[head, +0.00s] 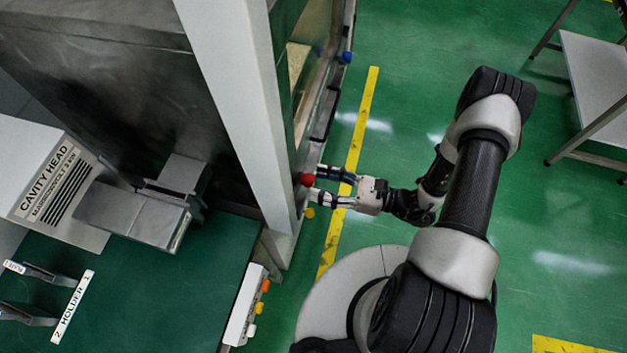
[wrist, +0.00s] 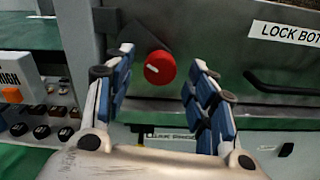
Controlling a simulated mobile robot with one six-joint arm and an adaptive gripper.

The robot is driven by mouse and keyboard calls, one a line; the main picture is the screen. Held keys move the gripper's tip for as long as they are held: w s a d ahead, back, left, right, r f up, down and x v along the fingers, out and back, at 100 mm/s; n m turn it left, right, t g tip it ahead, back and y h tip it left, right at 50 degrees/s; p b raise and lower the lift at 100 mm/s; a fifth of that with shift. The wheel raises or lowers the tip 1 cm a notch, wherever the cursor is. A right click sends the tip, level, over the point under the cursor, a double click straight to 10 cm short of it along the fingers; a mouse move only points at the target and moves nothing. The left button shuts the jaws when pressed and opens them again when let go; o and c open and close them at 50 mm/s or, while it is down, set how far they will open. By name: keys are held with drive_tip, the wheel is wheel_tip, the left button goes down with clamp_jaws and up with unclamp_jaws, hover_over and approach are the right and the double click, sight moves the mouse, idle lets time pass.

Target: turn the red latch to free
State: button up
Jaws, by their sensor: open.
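The red latch (wrist: 160,68) is a round red knob with a light mark on its face, on a dark mount on the cabinet front. It shows between and beyond my fingertips in the wrist view. In the head view the red latch (head: 307,180) sits at the cabinet edge, right by my fingertips. My gripper (head: 318,184) points left at it, fingers spread. In the wrist view my gripper (wrist: 160,82) is open, with one blue-padded finger on each side of the knob. I cannot tell whether a finger touches it.
A blue knob (head: 346,57) is farther along the cabinet and a yellow one (head: 310,213) is below the red. A label reading "LOCK BOT" (wrist: 287,32) and a dark handle (wrist: 280,88) are at right. A button panel (wrist: 40,110) is at left.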

sight(303, 184)
drive_tip(key=shift+x, duration=1.35)
drive_tip(key=c, duration=1.1)
drive_tip(key=shift+o, duration=0.2)
